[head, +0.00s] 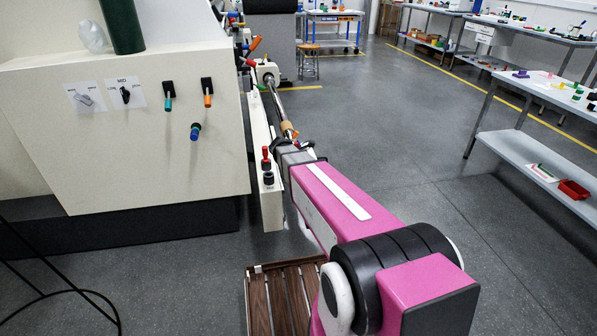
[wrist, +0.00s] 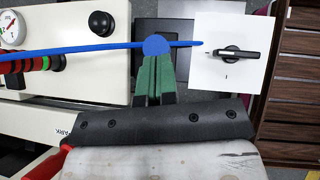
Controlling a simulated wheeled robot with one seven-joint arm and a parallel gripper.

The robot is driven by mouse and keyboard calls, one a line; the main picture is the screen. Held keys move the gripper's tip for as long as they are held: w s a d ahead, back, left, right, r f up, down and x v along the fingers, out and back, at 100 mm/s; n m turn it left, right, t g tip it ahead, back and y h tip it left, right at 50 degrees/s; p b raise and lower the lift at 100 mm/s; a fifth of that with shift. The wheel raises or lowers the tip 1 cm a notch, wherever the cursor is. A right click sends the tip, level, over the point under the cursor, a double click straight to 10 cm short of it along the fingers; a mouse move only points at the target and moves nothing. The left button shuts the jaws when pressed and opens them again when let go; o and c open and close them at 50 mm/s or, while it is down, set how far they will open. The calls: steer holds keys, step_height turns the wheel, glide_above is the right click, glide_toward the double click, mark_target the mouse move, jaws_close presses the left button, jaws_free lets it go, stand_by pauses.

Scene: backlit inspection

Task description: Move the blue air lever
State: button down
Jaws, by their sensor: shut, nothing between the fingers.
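In the wrist view a long thin blue lever (wrist: 90,49) runs almost level across the upper left, with a round blue hub (wrist: 155,45). My gripper (wrist: 155,62) has green fingers that are shut with nothing between them. The fingertips appear right at the hub; I cannot tell whether they touch it. In the head view my gripper is hidden beyond my pink arm, and I cannot make out this long lever there. A short blue-tipped handle (head: 196,131) sits on the cream machine's front panel, left of my arm.
A white plate with a black rotary knob (wrist: 228,53) lies right of the hub. A gauge (wrist: 10,28) and a black button (wrist: 101,23) sit at left. Brown slats (head: 283,300) lie below my arm. A bench (head: 530,150) stands right; the floor between is clear.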

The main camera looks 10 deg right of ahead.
steer(key=shift+d+y, duration=2)
steer(key=shift+d, duration=0.8)
steer(key=s+a+f+v, duration=0.1)
steer(key=a+v, duration=0.1)
steer(key=v, duration=1.1)
steer(key=s+a+f+m+y, duration=0.1)
steer(key=s+f+m, duration=0.2)
steer(key=s+m, duration=0.3)
steer(key=s+a+f+m+g+y, duration=0.1)
steer(key=s+f+m, duration=0.2)
steer(key=s+m, duration=0.3)
steer(key=s+a+f+m+y, duration=0.2)
steer(key=s+f+m, duration=0.2)
steer(key=s+m, duration=0.2)
steer(key=shift+s+m+g, duration=0.4)
steer(key=shift+m, duration=0.7)
